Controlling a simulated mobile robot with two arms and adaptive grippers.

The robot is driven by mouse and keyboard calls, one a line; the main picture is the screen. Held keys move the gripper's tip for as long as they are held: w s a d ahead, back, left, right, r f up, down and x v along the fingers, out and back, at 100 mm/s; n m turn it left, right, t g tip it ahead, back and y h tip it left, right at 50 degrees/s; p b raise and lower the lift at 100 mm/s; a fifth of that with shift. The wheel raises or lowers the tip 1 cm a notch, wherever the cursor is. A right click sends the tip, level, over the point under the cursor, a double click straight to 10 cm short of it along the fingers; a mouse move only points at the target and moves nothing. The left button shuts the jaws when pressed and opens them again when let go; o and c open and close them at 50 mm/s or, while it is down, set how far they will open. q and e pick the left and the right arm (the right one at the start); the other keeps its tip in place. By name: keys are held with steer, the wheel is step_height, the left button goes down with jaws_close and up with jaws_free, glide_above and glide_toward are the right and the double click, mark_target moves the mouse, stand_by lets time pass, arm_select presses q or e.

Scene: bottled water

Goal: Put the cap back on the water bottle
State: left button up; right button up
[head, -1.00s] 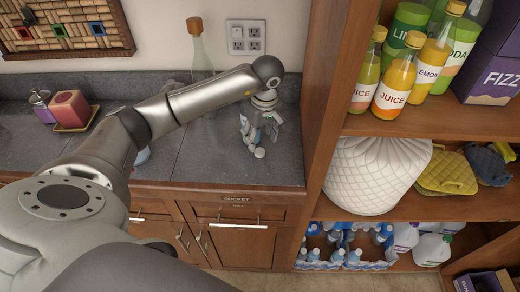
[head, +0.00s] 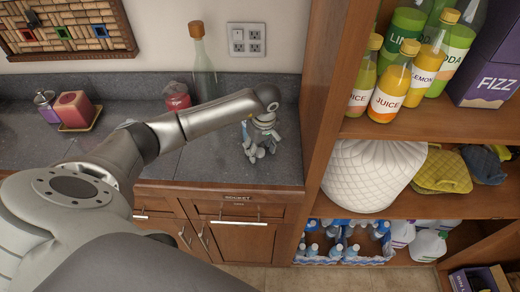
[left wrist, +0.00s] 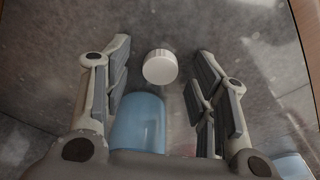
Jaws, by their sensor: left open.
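My left gripper (head: 256,156) is open, low over the counter near the wooden shelf post. In the left wrist view its two fingers (left wrist: 160,90) stand apart with nothing clamped between them. A white round cap (left wrist: 160,67) shows between the fingertips. A translucent light-blue object (left wrist: 138,125), likely the water bottle, shows nearer the palm beside the left-hand finger; its lower part is hidden by the gripper. I cannot tell its exact distance from the fingers. In the head view the arm and gripper hide the cap. My right gripper is not in view.
The grey counter (head: 215,165) is mostly clear around the gripper. A tall clear bottle (head: 202,60) and a red container (head: 177,97) stand behind the arm. Shelves at right hold juice bottles (head: 389,92), a white woven object (head: 368,175) and packs of bottled water (head: 345,240).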

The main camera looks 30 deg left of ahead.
arm_select(q)
steer(key=shift+c, duration=0.3)
steer(key=c, duration=0.6)
steer(key=shift+c, duration=0.2)
steer(key=shift+r+b, duration=0.75)
steer(key=shift+b, duration=0.05)
steer(key=s+d+r+b, duration=0.2)
steer(key=s+r, duration=0.3)
steer(key=s, duration=0.1)
steer(key=s+d+r+b, duration=0.3)
steer(key=s+r, duration=0.3)
steer(key=s, duration=0.1)
steer(key=shift+d+r, duration=0.25)
steer(key=shift+d, duration=0.05)
